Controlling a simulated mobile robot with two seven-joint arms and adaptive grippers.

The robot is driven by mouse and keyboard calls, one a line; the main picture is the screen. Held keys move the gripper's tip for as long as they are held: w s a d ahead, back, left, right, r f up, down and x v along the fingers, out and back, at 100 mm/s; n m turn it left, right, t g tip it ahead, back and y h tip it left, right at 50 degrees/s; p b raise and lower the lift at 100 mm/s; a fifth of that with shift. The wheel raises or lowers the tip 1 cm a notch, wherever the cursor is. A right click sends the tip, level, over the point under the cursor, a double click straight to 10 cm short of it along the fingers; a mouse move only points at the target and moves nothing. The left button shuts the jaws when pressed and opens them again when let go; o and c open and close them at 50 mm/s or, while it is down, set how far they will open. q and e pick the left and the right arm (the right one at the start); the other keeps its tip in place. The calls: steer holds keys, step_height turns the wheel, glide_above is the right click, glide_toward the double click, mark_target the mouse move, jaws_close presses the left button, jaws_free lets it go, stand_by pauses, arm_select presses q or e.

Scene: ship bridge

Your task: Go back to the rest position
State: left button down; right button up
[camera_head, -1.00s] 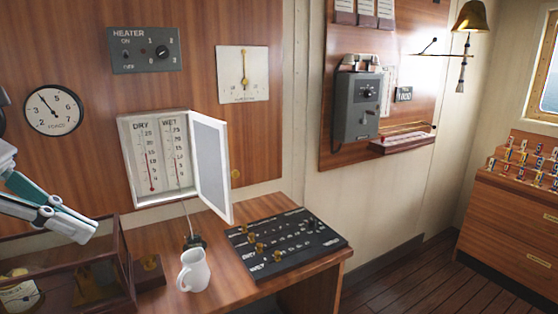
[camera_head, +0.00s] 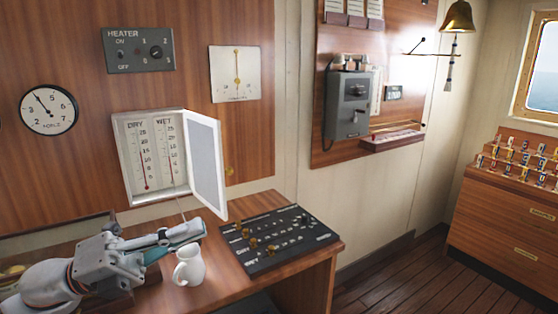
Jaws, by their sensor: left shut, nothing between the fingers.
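My left gripper (camera_head: 182,234) comes in from the lower left, low over the wooden desk. It is shut with nothing between its fingers. Its fingertips show just above and behind the white mug (camera_head: 188,267), which stands upright on the desk; I cannot tell whether they touch it. My left arm hides much of the glass-sided case at the left. My right gripper is not in view.
The white thermometer box (camera_head: 152,160) on the wall has its door (camera_head: 206,165) swung open above the desk. A black control panel (camera_head: 278,240) lies on the desk (camera_head: 215,286) right of the mug. A wall telephone (camera_head: 347,105) hangs further right. Floor is clear at right.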

arm_select(q)
steer(key=w+a+f+n+t+y, duration=0.3)
steer(key=f+n+t+y, duration=0.35)
steer(key=f+n, duration=0.55)
steer(key=w+a+f+n+t+y, duration=0.2)
steer(key=f+n+t+y, duration=0.45)
steer(key=f+n, duration=0.55)
steer(key=s+f+n+g+y, duration=0.2)
steer(key=s+f, duration=0.3)
steer(key=f, duration=0.4)
steer(key=s+f+n+g+y, duration=0.1)
steer(key=s+f+n, duration=0.3)
steer(key=f, duration=0.6)
steer(key=s+f+n+g+y, duration=0.2)
steer(key=s+f+n+g, duration=0.2)
steer(key=s+f, duration=0.4)
steer(key=shift+a+f+y, duration=0.3)
steer(key=shift+f, duration=0.5)
